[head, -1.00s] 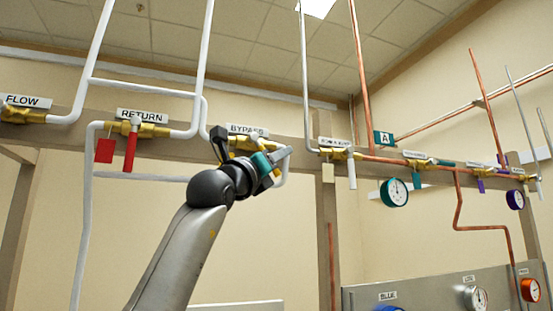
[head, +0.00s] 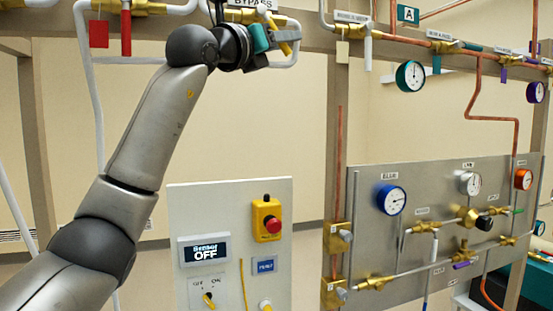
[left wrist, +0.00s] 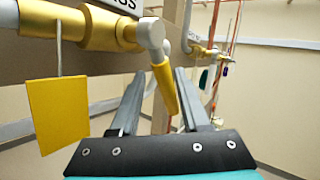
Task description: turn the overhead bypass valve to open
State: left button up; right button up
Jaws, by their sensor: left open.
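The bypass valve is a brass body (left wrist: 100,27) under a partly cut-off "BYPASS" label in the left wrist view. Its yellow lever (left wrist: 165,90) hangs down from a grey pivot, slightly tilted. A yellow tag (left wrist: 57,113) hangs at left. My left gripper (left wrist: 160,76) is open, with one finger on each side of the lever; I cannot tell whether either touches it. In the head view my left gripper (head: 278,45) is at the valve near the top edge, hiding part of it, with the yellow lever (head: 286,49) beside the fingers. My right gripper is not in view.
The pipe beam carries a neighbouring valve with a red lever (head: 126,33) and red tag (head: 98,34) to the left. A panel with a red button (head: 272,225) stands below. A gauge panel (head: 350,200) and a teal gauge (head: 410,76) are to the right.

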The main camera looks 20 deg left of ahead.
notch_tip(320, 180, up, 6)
jog(key=p, duration=0.6)
pick_arm(q)
jog(key=s+a+f+m+g+b, duration=0.1)
jog(key=s+a+g+b, duration=0.2)
jog(key=s, duration=0.4)
jog(key=s+a+f+m+b, duration=0.15)
jog(key=s+a+b, duration=0.25)
jog(key=s, duration=0.4)
jog(key=w+d+f+m+g+h, duration=0.25)
jog(key=d+f+g+h, duration=0.35)
jog(key=d+f+h, duration=0.65)
jog(key=w+a+f+n+t+y, duration=0.1)
jog(key=w+f+n+t+y, duration=0.1)
jog(key=n, duration=0.5)
jog(key=w+a+f+n+t+y+b, duration=0.1)
jog(key=w+a+f+n+t+y, duration=0.1)
jog(key=f+n+t+y, duration=0.2)
jog(key=w+a+f+n+t+y, duration=0.2)
jog(key=f+n+t, duration=0.4)
jog(key=n, duration=0.4)
jog(key=shift+w+f+n+y, duration=0.4)
jog(key=shift+f+y, duration=0.1)
jog(key=shift+y, duration=0.15)
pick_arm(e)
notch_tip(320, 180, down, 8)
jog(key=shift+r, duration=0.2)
